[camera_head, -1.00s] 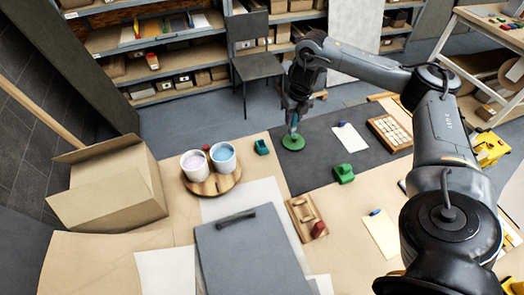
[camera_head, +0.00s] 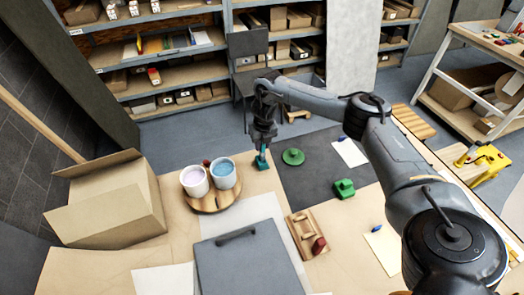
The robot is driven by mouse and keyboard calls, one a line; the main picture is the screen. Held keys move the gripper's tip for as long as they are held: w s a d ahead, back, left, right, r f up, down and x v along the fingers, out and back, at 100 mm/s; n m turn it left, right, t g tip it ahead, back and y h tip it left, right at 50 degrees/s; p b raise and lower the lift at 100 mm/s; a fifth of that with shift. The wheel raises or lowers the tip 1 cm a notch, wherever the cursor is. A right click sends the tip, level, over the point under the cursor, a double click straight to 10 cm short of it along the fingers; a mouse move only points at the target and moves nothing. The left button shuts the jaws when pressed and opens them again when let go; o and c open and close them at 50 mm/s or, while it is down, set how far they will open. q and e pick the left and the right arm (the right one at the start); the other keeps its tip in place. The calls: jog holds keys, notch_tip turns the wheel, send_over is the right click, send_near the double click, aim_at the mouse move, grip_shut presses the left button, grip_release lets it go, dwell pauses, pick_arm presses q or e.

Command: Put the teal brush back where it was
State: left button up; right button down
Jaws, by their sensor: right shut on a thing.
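The teal brush (camera_head: 262,162) is a small teal piece at the far edge of the tan work table (camera_head: 160,257), just left of the dark mat (camera_head: 314,184). My right gripper (camera_head: 262,149) reaches down over it and is shut on it. The fingers hide its upper part. Its lower end is at the table surface; I cannot tell whether it touches. My left gripper is not in view.
Two paint cups (camera_head: 223,173) stand on a round wooden board left of the gripper. A cardboard box (camera_head: 112,205) is further left. My right arm covers the right side.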

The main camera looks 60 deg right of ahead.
aim_at(262, 150)
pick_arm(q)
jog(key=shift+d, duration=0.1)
pick_arm(e)
notch_tip(262, 150, down, 3)
jog(key=shift+f, duration=0.55)
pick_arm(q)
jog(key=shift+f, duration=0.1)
pick_arm(e)
jog(key=shift+f, duration=0.15)
jog(key=c, duration=0.9)
grip_release()
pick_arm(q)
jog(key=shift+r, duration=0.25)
pick_arm(e)
jog(key=r, duration=0.7)
jog(key=shift+s+a+r, duration=0.15)
jog(key=shift+s+a, duration=0.1)
jog(key=shift+s, duration=0.05)
jog(key=r+p, duration=0.1)
jog(key=r, duration=0.1)
jog(key=r+p, duration=0.2)
jog(key=shift+s+a+r, duration=0.2)
jog(key=shift+r, duration=0.15)
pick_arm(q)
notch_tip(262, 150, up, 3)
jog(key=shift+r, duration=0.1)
pick_arm(e)
jog(key=shift+s+r, duration=0.1)
jog(key=shift+r, duration=0.05)
